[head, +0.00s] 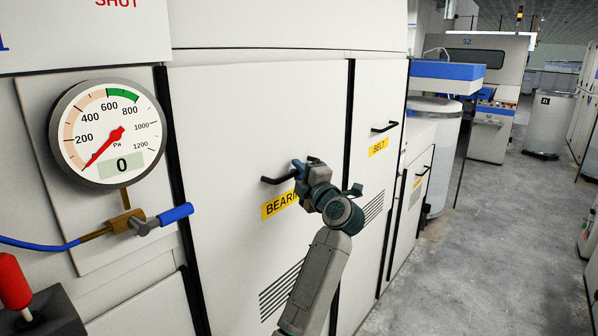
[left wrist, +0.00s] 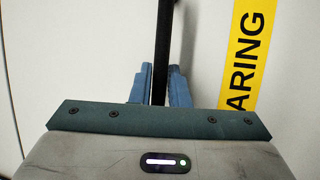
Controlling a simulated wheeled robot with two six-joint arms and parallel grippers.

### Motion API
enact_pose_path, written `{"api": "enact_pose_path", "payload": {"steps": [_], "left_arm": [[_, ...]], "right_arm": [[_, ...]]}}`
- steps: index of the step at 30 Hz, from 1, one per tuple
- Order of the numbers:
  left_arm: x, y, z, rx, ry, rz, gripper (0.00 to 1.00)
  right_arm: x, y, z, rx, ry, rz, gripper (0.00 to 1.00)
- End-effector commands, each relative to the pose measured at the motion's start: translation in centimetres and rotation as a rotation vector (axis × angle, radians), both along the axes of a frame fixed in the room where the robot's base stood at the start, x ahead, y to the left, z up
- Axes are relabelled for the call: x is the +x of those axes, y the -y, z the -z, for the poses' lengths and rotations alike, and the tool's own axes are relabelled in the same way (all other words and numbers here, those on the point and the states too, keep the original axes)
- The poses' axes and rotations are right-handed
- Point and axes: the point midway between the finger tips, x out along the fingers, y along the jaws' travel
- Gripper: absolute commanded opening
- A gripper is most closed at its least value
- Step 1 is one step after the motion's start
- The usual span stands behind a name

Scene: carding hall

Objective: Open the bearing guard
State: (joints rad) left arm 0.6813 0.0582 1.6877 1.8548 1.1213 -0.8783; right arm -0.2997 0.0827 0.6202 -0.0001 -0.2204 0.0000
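The bearing guard (head: 240,125) is a white panel with a black bar handle (head: 276,179) and a yellow label (head: 280,204), partly hidden by my gripper. The guard looks flush with the machine front. My left gripper (head: 299,172) is at the right end of the handle. In the left wrist view, the blue fingers of the left gripper (left wrist: 159,86) are on either side of the black handle bar (left wrist: 161,50), close against it. The yellow label (left wrist: 247,55) shows to the right there. My right gripper is not in view.
A pressure gauge (head: 111,134) reads 0, with a blue-handled valve (head: 160,219) below it. A belt guard (head: 378,190) with its own handle (head: 384,127) is to the right. The grey floor (head: 470,250) at the right is clear.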

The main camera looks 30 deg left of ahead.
Motion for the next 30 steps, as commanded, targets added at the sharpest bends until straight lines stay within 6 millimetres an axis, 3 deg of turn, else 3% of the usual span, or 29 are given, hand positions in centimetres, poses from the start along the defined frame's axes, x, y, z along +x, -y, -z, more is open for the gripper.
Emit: {"api": "enact_pose_path", "payload": {"steps": [2, 9, 14, 20, 30], "left_arm": [[0.0, 0.0, 0.0, 0.000, 0.000, 0.000, 0.00], [0.0, 0.0, 0.1, 0.000, 0.000, 0.000, 0.00], [0.0, 0.0, 1.5, -0.002, -0.003, -0.001, 0.00], [0.0, 0.0, 6.1, -0.002, -0.008, 0.000, 0.00], [-0.1, 0.0, 18.1, -0.002, -0.010, -0.001, 0.00]], "right_arm": [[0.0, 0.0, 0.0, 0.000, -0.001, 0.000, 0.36], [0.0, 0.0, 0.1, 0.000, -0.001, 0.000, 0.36], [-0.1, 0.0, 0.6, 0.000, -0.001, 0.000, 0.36], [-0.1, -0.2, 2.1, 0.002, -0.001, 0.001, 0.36], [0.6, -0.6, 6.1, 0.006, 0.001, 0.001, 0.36]]}}
